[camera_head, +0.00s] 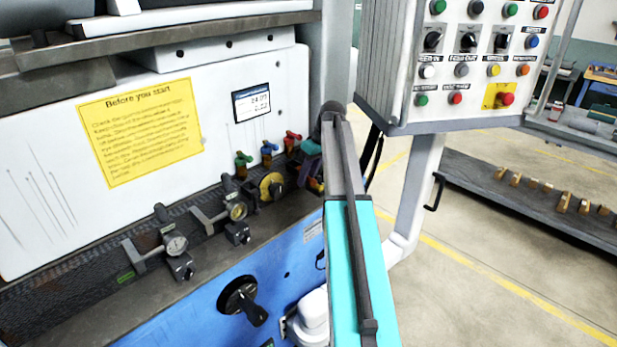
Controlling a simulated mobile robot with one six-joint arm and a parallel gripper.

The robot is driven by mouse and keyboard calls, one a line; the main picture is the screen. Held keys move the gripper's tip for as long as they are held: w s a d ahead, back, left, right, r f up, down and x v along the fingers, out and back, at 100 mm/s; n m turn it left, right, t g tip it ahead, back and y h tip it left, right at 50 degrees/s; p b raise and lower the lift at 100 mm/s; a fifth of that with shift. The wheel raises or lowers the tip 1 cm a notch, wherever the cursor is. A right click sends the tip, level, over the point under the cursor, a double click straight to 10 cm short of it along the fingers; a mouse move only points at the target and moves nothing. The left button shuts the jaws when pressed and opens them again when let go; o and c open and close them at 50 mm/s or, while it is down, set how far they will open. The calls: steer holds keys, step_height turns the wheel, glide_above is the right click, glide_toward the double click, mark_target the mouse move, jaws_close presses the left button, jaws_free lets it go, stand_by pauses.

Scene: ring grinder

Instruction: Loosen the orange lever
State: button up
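My arm reaches up from the bottom and bends at its far end beside the grinder's panel. My gripper (310,178) is small and partly hidden at the arm's far end, close to the machine's ledge. Whether its fingers are open or touching anything cannot be made out. A red-orange lever handle (292,138) shows on the panel just left of my gripper. To its left are a blue handle (268,149) and a green handle (242,160). No other lever is clearly orange; small coloured parts around my gripper are too small to tell.
Two dial gauges (176,245) (237,211) on clamps and a yellow round part (271,186) stand along the ledge. A black rotary handle (243,300) sticks out of the blue front. A button box (470,60) hangs at upper right.

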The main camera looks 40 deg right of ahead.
steer(key=shift+s, duration=0.1)
stand_by(0.3)
steer(key=shift+s+r, duration=0.1)
steer(key=shift+r, duration=0.05)
steer(key=b+v, duration=0.3)
steer(key=v, duration=1)
steer(key=shift+r, duration=0.15)
